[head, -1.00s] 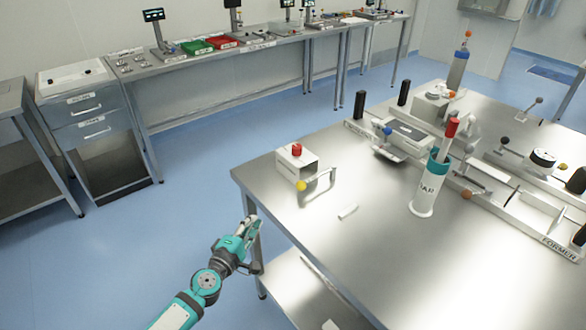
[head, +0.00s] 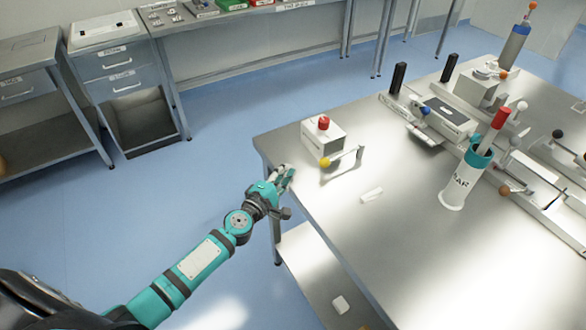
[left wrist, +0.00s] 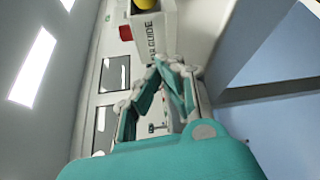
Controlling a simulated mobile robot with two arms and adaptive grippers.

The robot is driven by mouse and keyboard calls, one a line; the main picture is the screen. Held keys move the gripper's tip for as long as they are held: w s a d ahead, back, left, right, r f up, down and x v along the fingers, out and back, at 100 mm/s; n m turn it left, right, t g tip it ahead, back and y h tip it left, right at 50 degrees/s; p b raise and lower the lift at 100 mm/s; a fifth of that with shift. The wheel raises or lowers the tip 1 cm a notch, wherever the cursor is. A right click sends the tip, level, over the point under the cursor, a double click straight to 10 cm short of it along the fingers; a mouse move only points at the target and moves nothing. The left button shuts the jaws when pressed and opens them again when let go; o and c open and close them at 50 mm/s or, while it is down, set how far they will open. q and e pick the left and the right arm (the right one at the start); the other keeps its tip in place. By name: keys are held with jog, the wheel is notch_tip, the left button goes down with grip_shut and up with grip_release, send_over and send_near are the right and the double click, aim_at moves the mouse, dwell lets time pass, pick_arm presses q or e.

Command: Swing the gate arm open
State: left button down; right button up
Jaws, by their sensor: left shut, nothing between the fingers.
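A white box with a red knob (head: 322,138) stands near the table's left corner. A thin metal arm (head: 345,156) with a yellow ball (head: 325,162) at its end reaches along the box's front; I take it for the gate arm. My left gripper (head: 287,172) is shut and empty at the table's left edge, in front of and left of the yellow ball, apart from it. In the left wrist view the shut fingertips (left wrist: 172,62) point at the box, whose label ends in "GUIDE" (left wrist: 152,38); the yellow ball (left wrist: 145,4) is at the top. My right gripper is out of view.
A small white block (head: 371,195) lies on the table right of the gripper. A white and teal jar (head: 460,183) with a red-topped rod stands farther right, before several metal fixtures. The tabletop (head: 400,250) in front is clear.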

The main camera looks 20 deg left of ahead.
pick_arm(q)
jog(key=w, duration=0.3)
jog(key=w+d+b, duration=0.1)
jog(key=w, duration=0.2)
jog(key=w+b, duration=0.1)
jog(key=w, duration=0.1)
jog(key=shift+w+d+f, duration=0.3)
jog(key=shift+w, duration=0.1)
jog(key=s+d+p, duration=0.1)
jog(key=s+d+r, duration=0.1)
jog(key=shift+d+p, duration=0.4)
jog(key=shift+s+d, duration=0.15)
jog(key=shift+d, duration=0.05)
jog(key=shift+f, duration=0.1)
